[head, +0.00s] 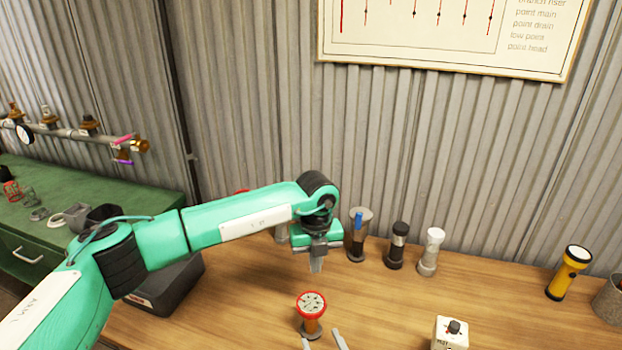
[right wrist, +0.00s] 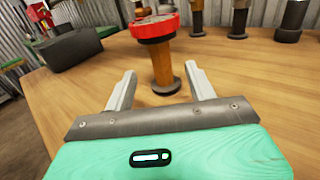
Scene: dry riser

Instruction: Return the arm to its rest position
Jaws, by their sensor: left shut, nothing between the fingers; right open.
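My left arm reaches in from the left in the head view, and its gripper (head: 316,264) points down, shut and empty, above the wooden table. My right gripper (head: 322,342) shows only its fingertips at the bottom edge of the head view. In the right wrist view my right gripper (right wrist: 158,82) is open. A red-topped piece with a brown stem (head: 311,305) stands upright just beyond the right fingertips. It also shows in the right wrist view (right wrist: 160,62), ahead of and between the open fingers; I cannot tell whether either finger touches it.
A dark cup with a blue item (head: 358,236), a black-topped cylinder (head: 397,246) and a white-topped one (head: 431,252) stand along the back. A yellow flashlight (head: 568,273) and a white box with a black knob (head: 450,334) are at right. A black bin (head: 172,290) sits behind my left arm.

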